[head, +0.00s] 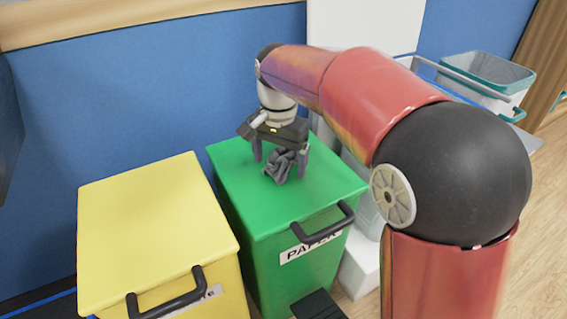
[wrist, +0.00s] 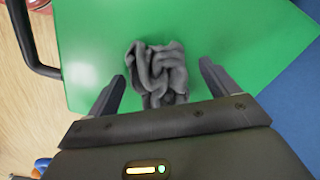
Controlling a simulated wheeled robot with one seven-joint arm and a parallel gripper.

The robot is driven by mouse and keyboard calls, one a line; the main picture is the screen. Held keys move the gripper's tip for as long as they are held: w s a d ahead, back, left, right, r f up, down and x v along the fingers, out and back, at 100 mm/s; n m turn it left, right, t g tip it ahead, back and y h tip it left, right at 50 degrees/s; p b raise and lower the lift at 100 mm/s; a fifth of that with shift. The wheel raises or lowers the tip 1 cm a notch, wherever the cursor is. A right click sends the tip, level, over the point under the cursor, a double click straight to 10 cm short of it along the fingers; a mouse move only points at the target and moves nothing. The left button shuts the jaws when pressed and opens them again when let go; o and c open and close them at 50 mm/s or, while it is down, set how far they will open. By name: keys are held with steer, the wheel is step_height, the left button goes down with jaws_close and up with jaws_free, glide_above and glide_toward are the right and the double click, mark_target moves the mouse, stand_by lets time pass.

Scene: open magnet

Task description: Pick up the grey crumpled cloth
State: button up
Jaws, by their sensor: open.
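The grey crumpled cloth (head: 282,164) lies in a small heap on the lid of the green bin (head: 235,185). My gripper (head: 279,159) is above the lid, pointing down, with its fingers on either side of the cloth. In the wrist view the cloth (wrist: 157,72) sits between the two fingertips of my gripper (wrist: 163,70), with a gap on each side. The jaws are open and hold nothing. The near part of the cloth is hidden behind the gripper body in the wrist view.
A yellow bin (head: 150,220) with a black handle stands left of the green bin. The green bin has a black handle (head: 323,225) at its front edge. A blue wall (head: 130,100) is close behind. A white bin with a teal rim (head: 488,75) stands at the back right.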

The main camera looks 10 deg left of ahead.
steer(key=shift+f, duration=0.15)
steer(key=c, duration=1.1)
steer(key=shift+o, duration=0.2)
